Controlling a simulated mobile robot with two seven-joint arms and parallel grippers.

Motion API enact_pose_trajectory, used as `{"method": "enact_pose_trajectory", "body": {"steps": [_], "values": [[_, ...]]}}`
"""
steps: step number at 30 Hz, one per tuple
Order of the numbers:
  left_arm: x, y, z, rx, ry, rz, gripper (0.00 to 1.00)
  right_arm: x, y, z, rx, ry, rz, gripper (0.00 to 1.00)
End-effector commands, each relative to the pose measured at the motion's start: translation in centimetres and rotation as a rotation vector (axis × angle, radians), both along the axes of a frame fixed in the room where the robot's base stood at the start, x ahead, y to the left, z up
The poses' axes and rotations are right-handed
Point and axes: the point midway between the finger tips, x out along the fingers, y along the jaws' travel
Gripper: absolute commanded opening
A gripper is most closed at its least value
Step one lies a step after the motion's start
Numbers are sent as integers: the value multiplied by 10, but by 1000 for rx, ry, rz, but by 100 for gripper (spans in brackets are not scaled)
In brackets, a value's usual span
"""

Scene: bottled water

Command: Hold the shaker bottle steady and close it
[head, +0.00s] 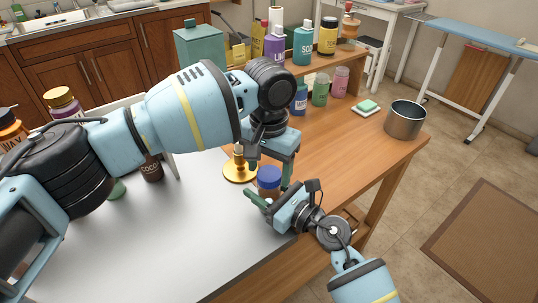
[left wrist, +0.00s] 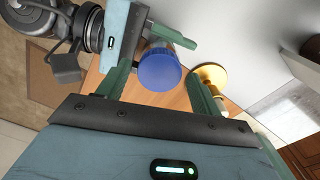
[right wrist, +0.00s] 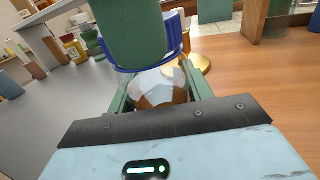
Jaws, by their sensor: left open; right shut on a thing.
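The shaker bottle (right wrist: 160,90) is clear, with a blue lid (head: 269,174) at its top. It stands upright near the corner where the white surface meets the wooden table. My right gripper (head: 272,202) is shut on the clear body below the lid. My left gripper (head: 270,165) is open above it, pointing down, with one finger on each side of the lid. The left wrist view shows the round lid (left wrist: 159,70) between the fingers, with a small gap on the right. Whether the lid is fully seated cannot be told; a left finger hides part of it in the right wrist view.
A gold-based stand (head: 240,172) is close beside the bottle. A steel pot (head: 405,119) and a sponge (head: 367,107) are on the wooden table. Several bottles and tubs stand farther back. A dark bottle (head: 151,168) is behind my left arm.

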Motion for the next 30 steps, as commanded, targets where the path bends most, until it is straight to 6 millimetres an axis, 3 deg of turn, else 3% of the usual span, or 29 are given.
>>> {"method": "enact_pose_trajectory", "body": {"steps": [11, 21, 22, 28, 29, 30], "values": [[0, 0, -5, 0, 0, 0, 65, 0, 0, 0, 0, 0, 0, 0], [0, 0, -4, 0, 0, 0, 21, 0, 0, 0, 0, 0, 0, 0], [0, 0, -4, 0, 0, 0, 20, 0, 0, 0, 0, 0, 0, 0], [0, 0, -4, 0, 0, -2, 20, 0, 0, 0, 0, 0, 0, 0], [0, 0, -4, 0, 0, -2, 51, 0, 0, 0, 0, 0, 0, 0], [0, 0, -4, 0, 0, -2, 56, 0, 0, 0, 0, 0, 0, 0]]}}
